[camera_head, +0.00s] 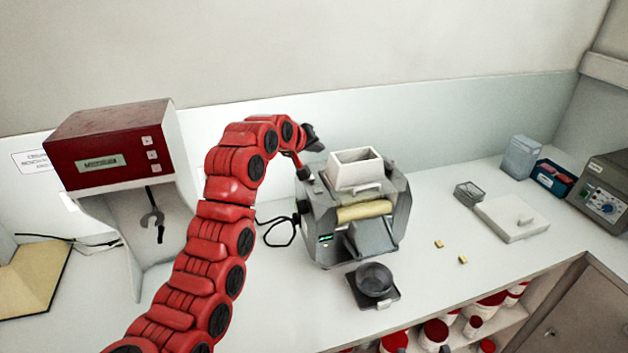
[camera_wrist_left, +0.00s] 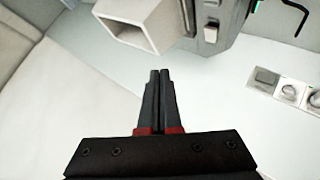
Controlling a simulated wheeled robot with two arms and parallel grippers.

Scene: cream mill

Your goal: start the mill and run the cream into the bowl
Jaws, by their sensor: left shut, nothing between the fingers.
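The grey mill (camera_head: 321,222) stands on the counter with a white square hopper (camera_head: 357,170) on top and a cream-coloured roller (camera_head: 364,211) across its front. A small green light shows low on its left side. A dark bowl (camera_head: 374,280) stands on a dark plate in front of the mill. My left gripper (camera_head: 313,143) is behind and left of the hopper, apart from it. In the left wrist view the gripper (camera_wrist_left: 160,74) is shut and empty, with the hopper (camera_wrist_left: 139,22) and the mill's side (camera_wrist_left: 216,22) beyond its fingertips. My right gripper is not in view.
A red-and-white machine (camera_head: 112,150) stands at the left. Small yellowish blocks (camera_head: 439,244) lie on open counter right of the mill.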

